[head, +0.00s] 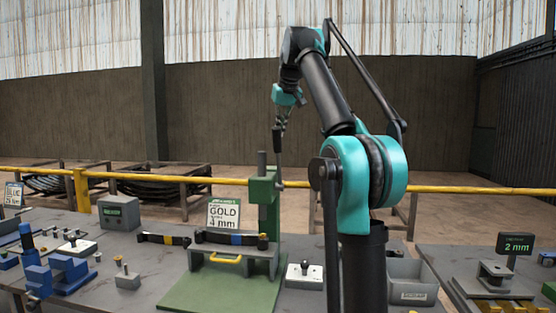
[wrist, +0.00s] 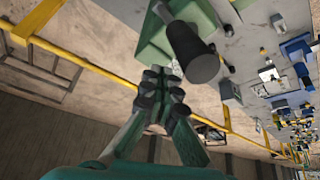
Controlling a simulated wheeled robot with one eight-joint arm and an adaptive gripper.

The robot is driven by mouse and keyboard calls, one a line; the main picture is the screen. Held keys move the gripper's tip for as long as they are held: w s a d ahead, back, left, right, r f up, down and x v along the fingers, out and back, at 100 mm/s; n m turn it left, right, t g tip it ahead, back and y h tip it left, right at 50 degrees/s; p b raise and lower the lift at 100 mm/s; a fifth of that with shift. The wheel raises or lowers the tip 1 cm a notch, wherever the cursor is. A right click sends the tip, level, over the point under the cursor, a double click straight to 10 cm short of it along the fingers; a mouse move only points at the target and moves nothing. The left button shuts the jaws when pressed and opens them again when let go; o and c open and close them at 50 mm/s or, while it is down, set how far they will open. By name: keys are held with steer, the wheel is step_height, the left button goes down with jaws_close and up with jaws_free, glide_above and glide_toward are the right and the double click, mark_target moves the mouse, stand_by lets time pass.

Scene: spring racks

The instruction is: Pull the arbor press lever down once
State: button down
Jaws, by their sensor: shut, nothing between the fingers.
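The green arbor press (head: 264,210) stands on a green base plate (head: 190,297) on the grey table, and its green body also shows at the top of the wrist view (wrist: 192,14). Its lever (head: 277,140) points up, a thin rod with a black cylindrical grip on top. In the wrist view the black grip (wrist: 193,52) lies just right of and above my fingertips. My gripper (head: 281,124) is shut and empty, pointing down close to the grip's upper end. I cannot tell whether the fingers touch the grip.
A grey fixture (head: 213,268) with a yellow handle stands at the press, beside a GOLD 4 mm sign (head: 223,214). A blue vise (head: 62,274), a grey box (head: 119,213) and a grey bin (head: 412,279) share the table. A yellow rail (head: 450,188) runs behind.

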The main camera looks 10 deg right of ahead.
mark_target(276, 137)
steer(key=shift+s+a, duration=0.3)
steer(key=shift+s, duration=0.5)
steer(key=shift+s+a, duration=0.25)
steer(key=shift+s, duration=0.5)
steer(key=shift+s+a+f, duration=0.3)
steer(key=shift+s+f, duration=0.3)
steer(key=shift+s, duration=0.3)
steer(key=shift+s+a+f, duration=0.25)
steer(key=shift+s+f, duration=0.35)
steer(key=shift+s, duration=0.25)
steer(key=shift+s+a+f, duration=0.25)
steer(key=shift+s+f, duration=0.5)
steer(key=shift+f, duration=0.05)
steer(key=shift+s+a+f, duration=0.25)
steer(key=shift+s+f, duration=0.5)
steer(key=shift+f, duration=0.1)
steer(key=f, duration=0.1)
steer(key=s+f, duration=0.2)
steer(key=shift+s+a+f, duration=0.1)
steer(key=shift+a+f, duration=0.15)
steer(key=shift+a, duration=0.1)
